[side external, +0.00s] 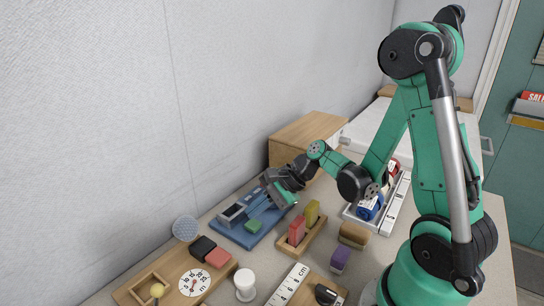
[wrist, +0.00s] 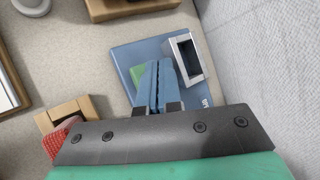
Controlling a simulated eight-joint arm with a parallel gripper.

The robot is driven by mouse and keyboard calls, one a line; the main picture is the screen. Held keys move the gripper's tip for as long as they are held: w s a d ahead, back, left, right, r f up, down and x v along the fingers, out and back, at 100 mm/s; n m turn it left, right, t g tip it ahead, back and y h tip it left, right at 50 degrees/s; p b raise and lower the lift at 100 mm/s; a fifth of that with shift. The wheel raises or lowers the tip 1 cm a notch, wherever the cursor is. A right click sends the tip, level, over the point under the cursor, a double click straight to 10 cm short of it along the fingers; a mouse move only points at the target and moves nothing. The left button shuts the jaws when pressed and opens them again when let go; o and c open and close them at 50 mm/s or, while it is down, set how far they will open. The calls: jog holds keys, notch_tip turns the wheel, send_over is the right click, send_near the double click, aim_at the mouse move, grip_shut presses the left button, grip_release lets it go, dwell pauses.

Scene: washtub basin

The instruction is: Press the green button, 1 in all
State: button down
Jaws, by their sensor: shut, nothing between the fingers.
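A blue board (side external: 237,236) lies on the table near the wall and also shows in the wrist view (wrist: 125,55). The green button (side external: 253,226) is a raised square block on it. In the wrist view the green button (wrist: 137,76) shows only partly, its rest hidden behind my fingers. My gripper (side external: 270,187) is above the far end of the board in the side view. In the wrist view my gripper's (wrist: 154,64) two blue fingers are together and empty, overlapping the button's edge. I cannot tell the exact height between fingertips and button.
A grey open frame (side external: 232,212) stands on the board beside the button; it also shows in the wrist view (wrist: 184,57). A wooden holder (side external: 300,240) with red and olive blocks is close on the right. A wooden box (side external: 300,135) stands behind. The wall borders the left.

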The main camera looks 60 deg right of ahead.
aim_at(257, 223)
jog(key=shift+r, duration=2.5)
jog(key=shift+s+a+r+n, duration=0.15)
jog(key=shift+a+n, duration=0.1)
jog(key=shift+n, duration=0.25)
jog(key=s+a+r+n+h, duration=0.3)
jog(key=n+h, duration=0.3)
jog(key=n, duration=1.1)
jog(key=shift+s+r+n, duration=0.3)
jog(key=shift+s+r, duration=0.25)
jog(key=shift+s, duration=0.25)
jog(key=shift+a, duration=0.1)
